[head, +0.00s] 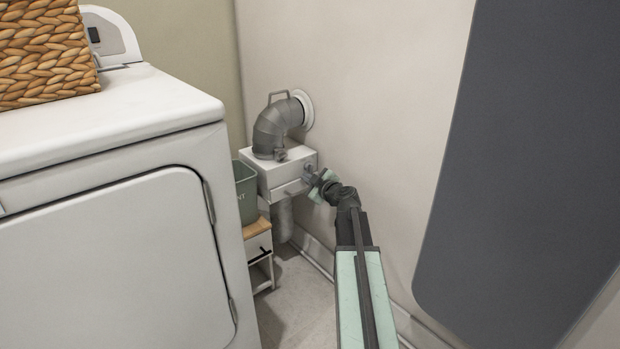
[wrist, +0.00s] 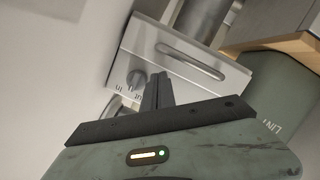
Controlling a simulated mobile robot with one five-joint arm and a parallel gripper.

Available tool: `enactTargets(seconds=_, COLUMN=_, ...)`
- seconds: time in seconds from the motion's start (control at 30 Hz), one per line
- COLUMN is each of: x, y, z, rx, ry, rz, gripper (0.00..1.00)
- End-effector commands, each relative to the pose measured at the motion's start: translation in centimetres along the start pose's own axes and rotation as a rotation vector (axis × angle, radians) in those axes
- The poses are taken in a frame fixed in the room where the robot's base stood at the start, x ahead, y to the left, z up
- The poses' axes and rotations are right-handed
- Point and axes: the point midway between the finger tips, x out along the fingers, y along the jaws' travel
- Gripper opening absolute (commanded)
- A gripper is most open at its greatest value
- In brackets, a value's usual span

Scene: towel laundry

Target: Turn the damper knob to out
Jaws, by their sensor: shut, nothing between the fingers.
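The damper box (head: 272,178) is a small white box on the wall duct, left of my gripper in the head view. The damper knob (wrist: 136,78) is small, round and grey, on the box's pale face in the wrist view, with small lettering beside it. The knob (head: 308,168) is partly hidden near my gripper in the head view. My gripper (wrist: 158,90) is shut and empty, its fingertips just right of the knob in the wrist view. I cannot tell whether they touch it. In the head view my gripper (head: 321,183) is close to the box's right side.
A grey duct elbow (head: 272,126) rises from the box to the wall. A green lint bin (head: 246,192) stands beside the box, and in the wrist view (wrist: 276,98). A white machine (head: 110,220) fills the left, with a wicker basket (head: 45,55) on it. A dark panel (head: 530,160) is at right.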

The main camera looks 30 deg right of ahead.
Motion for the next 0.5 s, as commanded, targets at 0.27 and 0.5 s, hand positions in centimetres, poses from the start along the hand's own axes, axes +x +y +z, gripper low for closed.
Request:
enactTargets(seconds=0.27, x=-5.2, y=-3.2, z=-1.3, rx=0.001, ry=-0.002, rz=0.002, gripper=0.0)
enactTargets(seconds=0.5, x=-9.4, y=-4.0, z=-0.9, rx=0.001, ry=-0.001, rz=0.001, gripper=0.0)
